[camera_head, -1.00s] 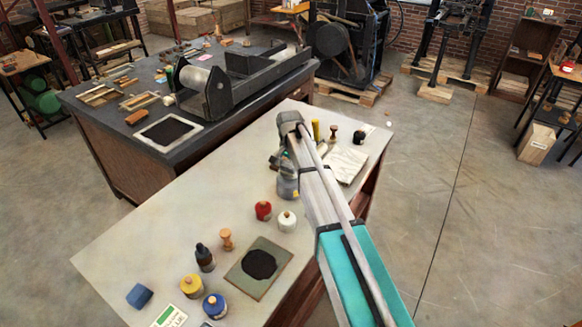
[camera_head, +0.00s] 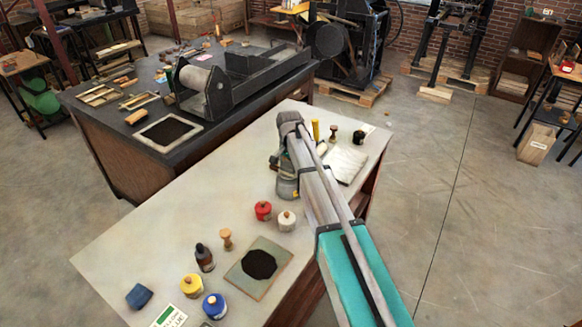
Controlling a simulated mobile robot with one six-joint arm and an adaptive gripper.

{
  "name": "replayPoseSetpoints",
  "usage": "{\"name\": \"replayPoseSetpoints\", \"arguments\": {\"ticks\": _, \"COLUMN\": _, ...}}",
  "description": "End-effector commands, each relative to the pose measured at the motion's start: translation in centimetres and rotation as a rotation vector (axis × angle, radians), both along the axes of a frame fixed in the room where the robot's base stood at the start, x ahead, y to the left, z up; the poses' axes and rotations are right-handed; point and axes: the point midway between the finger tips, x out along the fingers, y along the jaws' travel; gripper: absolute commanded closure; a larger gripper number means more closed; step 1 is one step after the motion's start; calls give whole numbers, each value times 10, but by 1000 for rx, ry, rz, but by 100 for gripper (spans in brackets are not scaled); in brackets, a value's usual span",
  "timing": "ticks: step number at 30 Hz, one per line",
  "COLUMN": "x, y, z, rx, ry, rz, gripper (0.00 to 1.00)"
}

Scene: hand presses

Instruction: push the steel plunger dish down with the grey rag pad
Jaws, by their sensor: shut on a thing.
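The steel plunger dish seems to be the top of the grey can (camera_head: 287,188) on the pale bench, left of my arm. Its top is hidden under my gripper. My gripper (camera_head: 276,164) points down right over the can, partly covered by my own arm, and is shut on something. The held thing, by its place the grey rag pad, is too small and hidden to make out. I cannot tell whether it touches the dish.
A red jar (camera_head: 263,210) and a white jar (camera_head: 287,221) stand just in front of the can. A yellow cylinder (camera_head: 316,130), a wooden stamp (camera_head: 331,134) and papers (camera_head: 345,165) lie behind my arm. The bench's left middle is clear.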

Motion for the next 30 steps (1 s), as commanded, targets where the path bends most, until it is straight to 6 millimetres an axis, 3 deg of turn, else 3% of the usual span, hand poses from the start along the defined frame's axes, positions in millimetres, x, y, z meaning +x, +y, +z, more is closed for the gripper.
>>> {"name": "replayPoseSetpoints", "arguments": {"ticks": 30, "x": 0, "y": 0, "z": 54, "rx": 0, "ry": 0, "rz": 0, "gripper": 51}}
